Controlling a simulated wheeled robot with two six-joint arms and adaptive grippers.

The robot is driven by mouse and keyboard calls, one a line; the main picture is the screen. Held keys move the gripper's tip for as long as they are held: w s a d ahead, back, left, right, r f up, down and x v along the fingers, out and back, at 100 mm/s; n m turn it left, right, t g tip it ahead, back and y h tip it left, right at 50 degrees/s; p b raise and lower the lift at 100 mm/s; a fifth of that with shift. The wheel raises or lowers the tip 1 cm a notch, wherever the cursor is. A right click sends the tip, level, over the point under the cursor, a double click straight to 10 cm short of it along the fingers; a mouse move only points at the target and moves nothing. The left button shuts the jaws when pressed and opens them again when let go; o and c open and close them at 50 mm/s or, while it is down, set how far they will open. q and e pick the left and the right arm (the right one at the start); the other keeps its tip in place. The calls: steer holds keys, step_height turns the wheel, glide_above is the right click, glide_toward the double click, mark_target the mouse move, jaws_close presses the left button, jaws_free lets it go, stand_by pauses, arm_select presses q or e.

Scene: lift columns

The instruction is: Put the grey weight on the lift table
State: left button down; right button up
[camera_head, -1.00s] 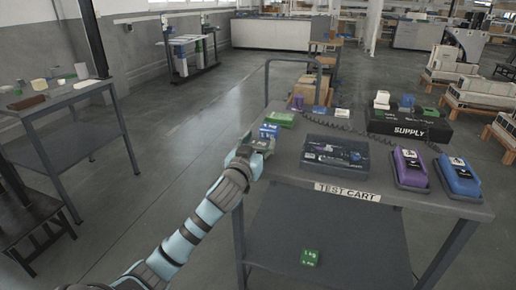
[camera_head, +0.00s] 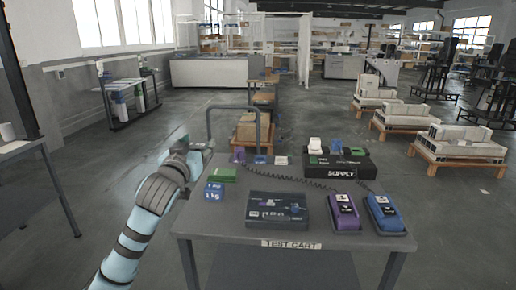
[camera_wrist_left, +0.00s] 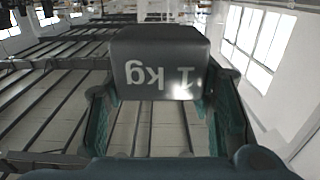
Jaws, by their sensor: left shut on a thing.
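My left gripper (camera_head: 196,150) is in the air at the left of the test cart, above the level of its top. It is shut on the grey weight (camera_wrist_left: 158,75), whose "1 kg" mark reads upside down in the left wrist view. The wrist view shows the gripper's fingers (camera_wrist_left: 160,118) on both sides of the weight. In the head view the weight is small and hard to separate from the gripper. A stand with two columns and a flat top (camera_head: 122,83) is at the back left; I cannot tell if it is the lift table. My right gripper is not in view.
The test cart (camera_head: 262,234) holds blue (camera_head: 214,191) and green (camera_head: 222,174) blocks, a dark box (camera_head: 277,211), purple (camera_head: 343,212) and blue (camera_head: 386,214) devices, and a supply box (camera_head: 338,172). A table edge (camera_head: 40,143) is at left. Floor between is clear.

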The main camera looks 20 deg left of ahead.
arm_select(q)
steer(key=s+d+r+m+t+h+p, duration=0.1)
steer(key=s+d+r+m+h, duration=0.2)
steer(key=d, duration=0.4)
steer(key=s+d+r+m+h+p, duration=0.1)
steer(key=d+r+m+h+p, duration=0.1)
steer(key=d+r+h, duration=0.4)
steer(key=s+d+f+m+g+h+p, duration=0.1)
steer(key=s+d+f+m+h+p, duration=0.1)
steer(key=s+d+f+p, duration=0.3)
steer(key=s+d+f+m+g+h+p, duration=0.1)
steer(key=s+d+f+m+h+p, duration=0.1)
steer(key=s+d+f+p, duration=0.3)
steer(key=s+d+f+h, duration=0.1)
steer(key=s+f, duration=0.2)
steer(key=s, duration=0.3)
steer(key=shift+s+d+f+m+h, duration=0.2)
steer(key=shift+s+f+m+h, duration=0.1)
steer(key=shift+s+f, duration=0.1)
steer(key=shift+w, duration=0.1)
